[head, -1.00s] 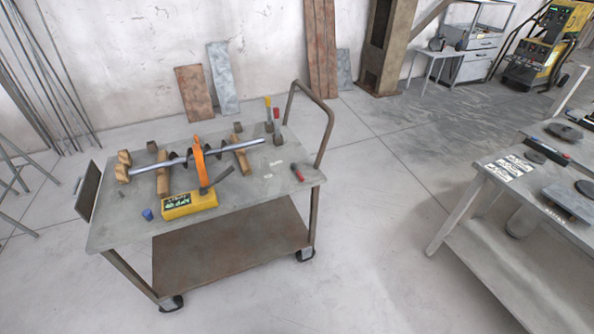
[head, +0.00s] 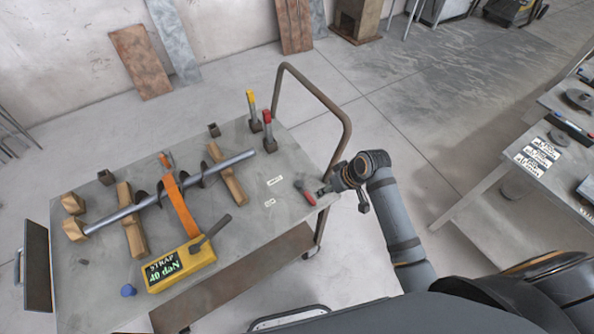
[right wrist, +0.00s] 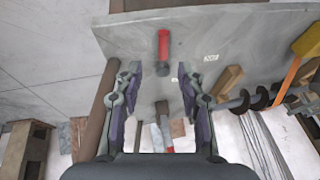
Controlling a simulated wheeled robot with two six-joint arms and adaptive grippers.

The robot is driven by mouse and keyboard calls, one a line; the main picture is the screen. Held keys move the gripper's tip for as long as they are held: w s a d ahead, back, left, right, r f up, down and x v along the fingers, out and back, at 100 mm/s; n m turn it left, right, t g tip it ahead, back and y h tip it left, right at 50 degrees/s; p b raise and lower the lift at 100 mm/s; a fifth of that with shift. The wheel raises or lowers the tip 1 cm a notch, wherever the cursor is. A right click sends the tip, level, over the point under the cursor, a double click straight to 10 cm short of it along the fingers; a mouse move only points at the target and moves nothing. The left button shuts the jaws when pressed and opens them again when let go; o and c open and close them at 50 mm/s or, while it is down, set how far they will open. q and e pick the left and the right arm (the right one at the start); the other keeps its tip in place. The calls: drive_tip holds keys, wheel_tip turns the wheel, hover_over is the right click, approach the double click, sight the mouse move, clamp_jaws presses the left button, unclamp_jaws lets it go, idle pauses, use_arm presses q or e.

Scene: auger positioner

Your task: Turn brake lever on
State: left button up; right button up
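A short lever with a red handle (head: 306,193), which I take for the brake lever, lies at the right end of the grey cart top (head: 240,145). Two small white labels (head: 275,181) lie to its left; I cannot read them surely. My right gripper (head: 325,190) is just right of the lever, close to the cart's edge. In the right wrist view the gripper (right wrist: 161,70) is open and empty, and the red handle (right wrist: 163,45) shows ahead, between the fingers' lines but apart from them. My left gripper is not in view.
A yellow box with a strap display (head: 180,262) and an auger shaft (head: 160,193) on wooden blocks are at left. Upright yellow-tipped (head: 252,108) and red-tipped (head: 267,128) posts stand behind the lever. The cart's bent handle rail (head: 335,110) rises beside my right gripper.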

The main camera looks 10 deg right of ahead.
sight(312, 199)
drive_tip(key=x, duration=0.8)
drive_tip(key=shift+a, duration=0.3)
drive_tip(key=shift+f, duration=0.3)
drive_tip(key=shift+a+f, duration=0.1)
drive_tip(key=shift+f, duration=0.05)
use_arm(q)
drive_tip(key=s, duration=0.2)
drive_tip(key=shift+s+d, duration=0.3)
use_arm(e)
clamp_jaws()
